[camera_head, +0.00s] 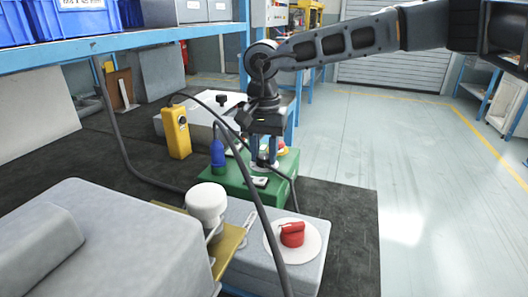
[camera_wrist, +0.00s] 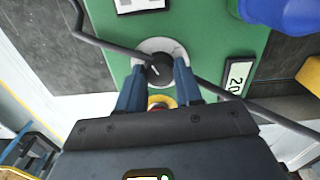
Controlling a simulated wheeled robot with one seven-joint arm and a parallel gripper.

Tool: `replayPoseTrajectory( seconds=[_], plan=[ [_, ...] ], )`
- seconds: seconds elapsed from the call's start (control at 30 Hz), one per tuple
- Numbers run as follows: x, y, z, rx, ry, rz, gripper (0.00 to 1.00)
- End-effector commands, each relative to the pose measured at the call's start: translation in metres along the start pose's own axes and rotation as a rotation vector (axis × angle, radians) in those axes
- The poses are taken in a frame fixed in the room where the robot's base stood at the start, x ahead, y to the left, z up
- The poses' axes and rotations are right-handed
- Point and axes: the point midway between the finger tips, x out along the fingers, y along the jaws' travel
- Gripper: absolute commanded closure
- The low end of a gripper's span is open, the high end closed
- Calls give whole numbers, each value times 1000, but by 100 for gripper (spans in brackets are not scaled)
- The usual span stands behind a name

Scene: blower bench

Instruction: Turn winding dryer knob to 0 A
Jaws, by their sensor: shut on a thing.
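The winding dryer looks to be the green box (camera_head: 282,192) on the bench; its green top fills much of the wrist view (camera_wrist: 205,30). A black knob (camera_wrist: 159,70) sits on a round pale dial plate (camera_wrist: 150,46). A short light mark shows on the knob. My gripper (camera_wrist: 158,78) reaches down over the green box, its two blue-grey fingers on opposite sides of the knob, shut on it. A small display (camera_wrist: 238,77) beside the knob shows digits that seem to start with 20. In the head view my gripper (camera_head: 265,160) hides most of the knob.
A blue bottle-shaped part (camera_head: 218,156) stands on the green box. A yellow handheld box (camera_head: 177,132) is behind it. A grey box with a red knob (camera_head: 292,234) is in front. Dark cables cross near my gripper. A blue shelf (camera_head: 150,42) hangs at upper left.

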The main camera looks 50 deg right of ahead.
Motion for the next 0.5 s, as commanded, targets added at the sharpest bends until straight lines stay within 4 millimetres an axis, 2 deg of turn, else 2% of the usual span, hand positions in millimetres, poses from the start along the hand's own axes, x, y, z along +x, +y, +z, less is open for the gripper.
replayPoseTrajectory(
  seconds=[0.2, 0.5],
  plan=[
    [0, 0, -1, -158, 1, 1, 96],
    [0, 0, -1, -291, 2, 0, 96]
  ],
)
